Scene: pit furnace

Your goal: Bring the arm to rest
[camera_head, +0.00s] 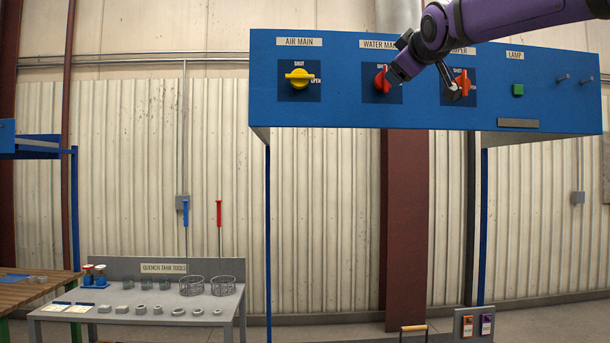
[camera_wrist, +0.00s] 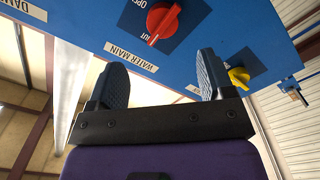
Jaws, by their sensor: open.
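My gripper (camera_wrist: 160,62) is open and empty. Its two dark ribbed fingers stand wide apart in the wrist view, with nothing between them. Beyond the fingers is the red WATER MAIN knob (camera_wrist: 162,22) on the blue panel; there seems to be a gap between it and the fingers. My purple arm enters the head view at the top right, and its end hangs in front of the panel between the WATER MAIN knob (camera_head: 382,79) and the red damper knob (camera_head: 463,83). The arm hides part of both the water and damper labels.
The blue panel (camera_head: 345,105) also carries the yellow AIR MAIN knob (camera_head: 299,78), a green lamp button (camera_head: 517,90) and two pegs. Below left, a grey tool table (camera_head: 205,318) holds baskets, cups and small parts. Open space lies beneath the panel.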

